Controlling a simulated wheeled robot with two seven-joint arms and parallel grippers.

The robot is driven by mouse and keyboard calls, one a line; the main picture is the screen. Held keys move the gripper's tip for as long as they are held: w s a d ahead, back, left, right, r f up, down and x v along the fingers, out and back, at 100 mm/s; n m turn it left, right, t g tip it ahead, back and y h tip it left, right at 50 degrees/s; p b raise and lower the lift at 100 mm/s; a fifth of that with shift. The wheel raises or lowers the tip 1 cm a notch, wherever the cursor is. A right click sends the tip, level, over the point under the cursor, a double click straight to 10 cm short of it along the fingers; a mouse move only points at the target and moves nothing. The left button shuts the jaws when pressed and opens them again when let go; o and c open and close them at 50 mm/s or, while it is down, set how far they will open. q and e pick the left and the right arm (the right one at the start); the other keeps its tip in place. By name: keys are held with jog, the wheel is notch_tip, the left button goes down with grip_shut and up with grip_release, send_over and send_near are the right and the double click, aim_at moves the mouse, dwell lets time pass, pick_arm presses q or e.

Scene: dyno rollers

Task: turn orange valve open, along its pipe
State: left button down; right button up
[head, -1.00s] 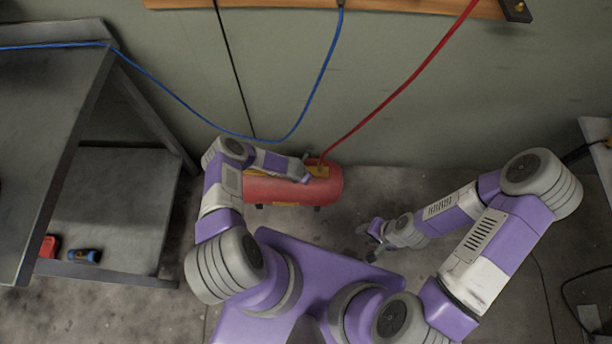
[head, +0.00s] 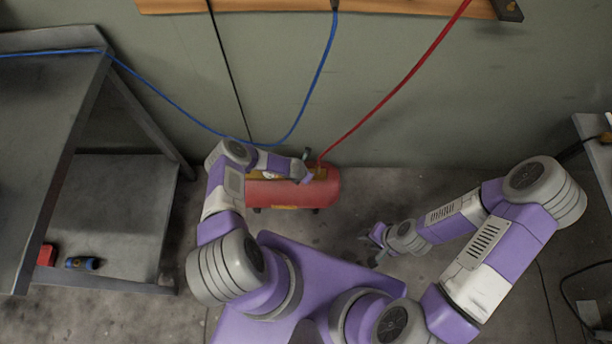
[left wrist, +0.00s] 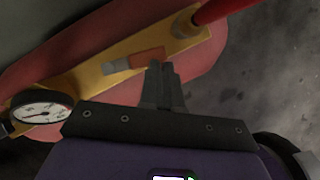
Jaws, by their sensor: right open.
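A red tank (head: 318,192) lies on the floor by the wall, with a yellow bar on top. In the left wrist view the yellow bar (left wrist: 75,88) runs from lower left to upper right over the red tank (left wrist: 205,60). The orange valve handle (left wrist: 149,56) lies on it, roughly along the bar, with a grey part at its left end. My left gripper (left wrist: 160,68) has its fingers together, their tips at the handle's near edge. I cannot tell whether they touch. In the head view my left gripper (head: 306,165) is over the tank. My right gripper (head: 371,248) is open and empty above the floor.
A round gauge (left wrist: 42,106) sits at the bar's left end. A red hose (head: 392,92) runs from the tank up the wall. A blue hose (head: 312,95) hangs behind my left arm. A grey shelf (head: 105,215) stands at the left. Floor right of the tank is clear.

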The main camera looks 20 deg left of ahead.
pick_arm(q)
jog(key=shift+w+d, duration=0.25)
jog(key=shift+d, duration=0.05)
dwell(0.6)
jog(key=shift+s+d+p, duration=0.1)
jog(key=shift+s+p, duration=0.2)
jog(key=shift+s, duration=0.15)
jog(key=s+d+r+p, duration=0.2)
jog(key=s+r+p, duration=0.4)
jog(key=r, duration=0.3)
jog(key=shift+s, duration=0.25)
jog(key=shift+r, duration=0.15)
